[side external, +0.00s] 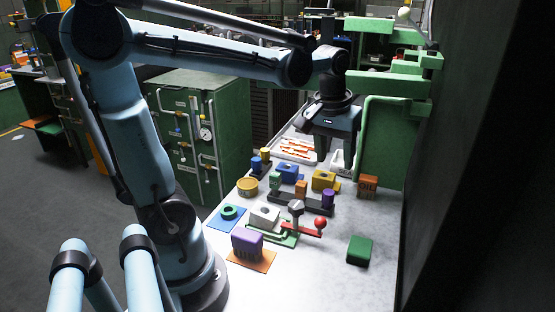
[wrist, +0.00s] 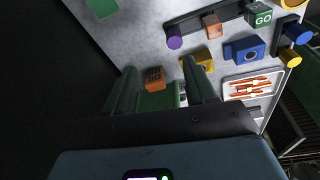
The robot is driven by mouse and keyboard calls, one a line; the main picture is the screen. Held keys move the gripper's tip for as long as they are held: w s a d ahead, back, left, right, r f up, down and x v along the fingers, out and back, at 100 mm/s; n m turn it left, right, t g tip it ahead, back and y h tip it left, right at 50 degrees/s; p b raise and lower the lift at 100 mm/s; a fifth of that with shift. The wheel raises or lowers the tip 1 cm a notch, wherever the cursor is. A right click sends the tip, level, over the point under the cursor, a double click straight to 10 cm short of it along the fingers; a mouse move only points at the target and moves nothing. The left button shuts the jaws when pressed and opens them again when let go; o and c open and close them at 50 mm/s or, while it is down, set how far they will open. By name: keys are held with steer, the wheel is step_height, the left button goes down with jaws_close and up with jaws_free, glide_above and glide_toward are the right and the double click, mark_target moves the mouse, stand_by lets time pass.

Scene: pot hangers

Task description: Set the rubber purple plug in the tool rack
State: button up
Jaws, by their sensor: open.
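A small purple cylinder (side external: 328,198), which looks like the plug, stands at the right end of a dark bar-shaped rack (side external: 312,207). An orange block and a green block stand along the same bar. In the wrist view the purple cylinder (wrist: 174,38) is at the left end of the dark bar (wrist: 232,24). A larger purple block (side external: 247,240) sits on an orange mat at the front. My gripper (side external: 335,157) is open and empty above the back of the table. In the wrist view its fingers (wrist: 160,70) point toward an orange block, apart from the purple cylinder.
An orange OIL block (side external: 368,186) stands right of the rack. Blue (side external: 287,173) and yellow (side external: 324,180) blocks stand behind it. A second dark bar (side external: 260,169) holds blue and yellow cylinders. A red-knobbed lever (side external: 320,224) is in front. The right front table is mostly clear.

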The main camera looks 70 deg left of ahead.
steer(key=s+d+f+m+t, duration=0.2)
steer(key=s+d+m+t, duration=0.3)
steer(key=d+m, duration=0.1)
steer(key=shift+d+f+m, duration=0.2)
steer(key=shift+d+m, duration=0.1)
steer(key=shift+d, duration=0.05)
